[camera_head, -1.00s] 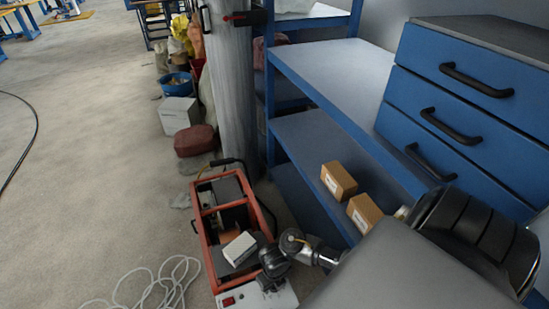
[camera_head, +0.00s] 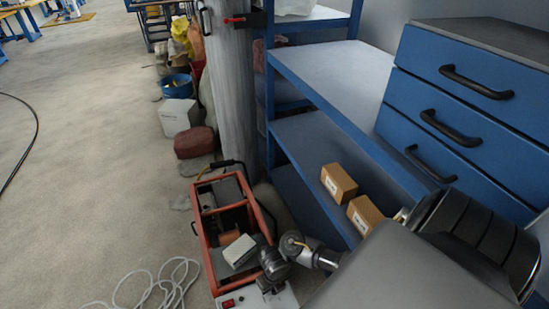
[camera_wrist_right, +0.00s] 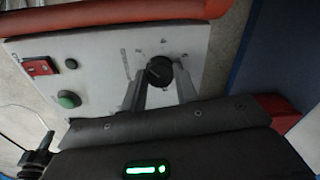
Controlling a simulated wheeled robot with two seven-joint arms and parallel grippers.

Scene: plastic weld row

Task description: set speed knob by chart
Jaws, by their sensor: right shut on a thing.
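The orange-framed machine (camera_head: 205,243) stands on the floor at the bottom centre of the head view. Its pale control panel (camera_wrist_right: 100,65) fills the upper left of the right wrist view. A round black speed knob (camera_wrist_right: 158,72) with a light pointer line sits on that panel, with small dial marks around it, too small to read. My right gripper (camera_wrist_right: 160,86) has its two fingers on either side of the knob and is shut on it. In the head view my right gripper (camera_head: 268,284) hides the knob. No readable chart shows. My left gripper is not in view.
A red switch (camera_wrist_right: 41,67) and a green button (camera_wrist_right: 69,99) are on the panel. A blue shelf (camera_head: 310,140) with two cartons (camera_head: 339,181) stands close on the right. A pale cable (camera_head: 160,285) lies coiled at the left. The floor farther left is mostly clear.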

